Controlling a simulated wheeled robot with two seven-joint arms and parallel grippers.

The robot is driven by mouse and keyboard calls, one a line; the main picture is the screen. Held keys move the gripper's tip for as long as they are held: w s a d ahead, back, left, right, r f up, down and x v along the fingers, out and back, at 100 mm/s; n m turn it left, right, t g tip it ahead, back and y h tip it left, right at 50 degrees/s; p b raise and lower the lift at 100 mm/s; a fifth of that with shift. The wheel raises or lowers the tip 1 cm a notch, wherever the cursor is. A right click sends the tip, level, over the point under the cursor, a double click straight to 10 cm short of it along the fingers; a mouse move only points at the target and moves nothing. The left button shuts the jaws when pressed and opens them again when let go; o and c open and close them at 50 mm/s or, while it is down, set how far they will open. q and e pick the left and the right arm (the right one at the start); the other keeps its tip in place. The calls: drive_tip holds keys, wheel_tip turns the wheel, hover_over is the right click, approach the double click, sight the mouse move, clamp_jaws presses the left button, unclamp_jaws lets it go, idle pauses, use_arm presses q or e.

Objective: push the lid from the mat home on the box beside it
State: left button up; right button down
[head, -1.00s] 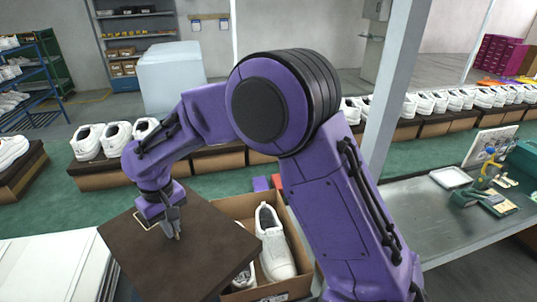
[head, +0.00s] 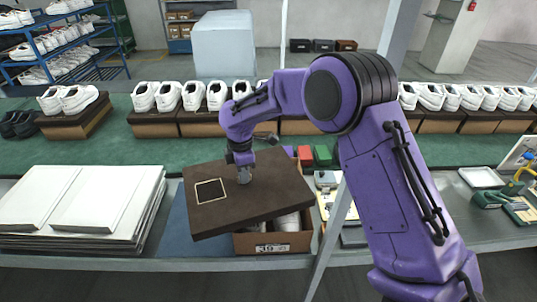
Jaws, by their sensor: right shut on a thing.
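The dark brown lid (head: 265,202) with a pale-edged square label hangs over the shoe box in the head view, turned askew to it. My right gripper (head: 244,176) is shut on the lid, near the middle of its far side. The brown box (head: 272,250) shows below the lid, with part of a white shoe (head: 288,222) inside at its right. The lid hides most of the box opening and overhangs to the left. The blue mat (head: 178,232) lies left of the box, partly hidden by the lid. My left gripper is not in view.
Stacked white boards (head: 80,205) lie left of the mat. Red and green blocks (head: 313,155) and small bench items stand behind and right of the box. A row of white shoes on brown boxes (head: 200,122) runs along the green belt (head: 90,148). A grey post stands at right.

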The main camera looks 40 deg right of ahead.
sight(272, 169)
drive_tip(key=d+n+p, duration=0.1)
drive_tip(key=d+n, duration=0.1)
drive_tip(key=n, duration=0.1)
drive_tip(key=d+n+p, duration=0.1)
drive_tip(key=d+n, duration=0.2)
drive_tip(key=s+d+n+p, duration=0.1)
drive_tip(key=d+n, duration=0.1)
drive_tip(key=n, duration=0.1)
drive_tip(key=shift+d+r+n, duration=0.15)
drive_tip(key=shift+r+n, duration=0.1)
drive_tip(key=shift+n, duration=0.15)
drive_tip(key=shift+d+f+n, duration=0.2)
drive_tip(key=shift+d+n, duration=0.5)
drive_tip(key=shift+n, duration=0.4)
drive_tip(key=shift+w+d+f+n+p, duration=0.3)
drive_tip(key=shift+w+d+f+n, duration=0.5)
drive_tip(key=shift+n, duration=0.3)
drive_tip(key=shift+w+f, duration=0.2)
drive_tip(key=shift+w, duration=0.1)
drive_tip(key=shift+s+f+b, duration=0.5)
drive_tip(key=shift+s+f, duration=0.1)
drive_tip(key=shift+f, duration=0.3)
drive_tip(key=f+b, duration=0.2)
drive_tip(key=shift+w+f, duration=0.35)
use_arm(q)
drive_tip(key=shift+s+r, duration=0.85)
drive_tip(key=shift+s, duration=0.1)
use_arm(e)
drive_tip(key=shift+s+r, duration=0.2)
